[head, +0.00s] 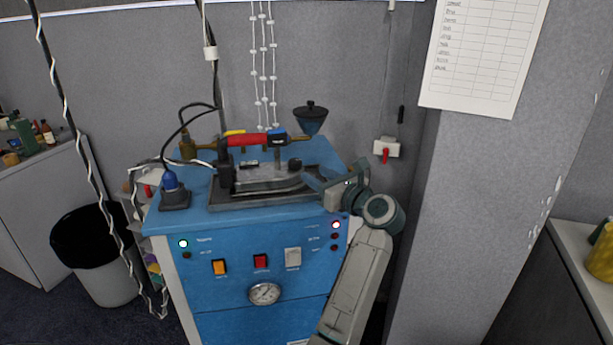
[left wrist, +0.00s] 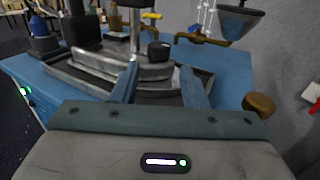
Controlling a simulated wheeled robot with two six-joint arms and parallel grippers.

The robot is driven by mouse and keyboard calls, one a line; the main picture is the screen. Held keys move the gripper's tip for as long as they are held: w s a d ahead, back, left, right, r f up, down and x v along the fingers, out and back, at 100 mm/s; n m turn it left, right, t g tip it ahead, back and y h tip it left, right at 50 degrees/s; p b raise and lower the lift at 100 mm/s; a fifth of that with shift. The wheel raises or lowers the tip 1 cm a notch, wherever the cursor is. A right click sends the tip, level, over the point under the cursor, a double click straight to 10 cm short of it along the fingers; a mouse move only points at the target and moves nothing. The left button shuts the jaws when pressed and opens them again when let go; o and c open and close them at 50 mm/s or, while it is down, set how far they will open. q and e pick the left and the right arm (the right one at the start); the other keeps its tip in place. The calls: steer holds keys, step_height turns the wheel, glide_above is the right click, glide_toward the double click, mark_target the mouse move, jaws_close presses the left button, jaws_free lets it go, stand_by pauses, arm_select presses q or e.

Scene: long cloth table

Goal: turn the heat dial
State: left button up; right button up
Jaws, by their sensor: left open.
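A steam iron (head: 268,178) with a red handle (head: 249,140) rests on a dark tray on the blue cabinet. A small black round dial (head: 295,164) sits on top of the iron at its right end; it looks like the heat dial. It also shows in the left wrist view (left wrist: 158,50), ahead of the fingers and roughly centred between them. My left gripper (head: 312,180) is open and empty, just right of the iron. In the left wrist view its two blue fingers (left wrist: 159,69) point at the iron and appear short of the dial. My right gripper is out of view.
The blue cabinet (head: 220,315) has a gauge (head: 264,293), coloured switches and lamps on its front. A brown knob (left wrist: 258,103) is close on the right. Grey partition walls enclose the back and right.

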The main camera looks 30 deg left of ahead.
arm_select(q)
steer(key=shift+b+v, duration=0.35)
steer(key=shift+v, duration=1.2)
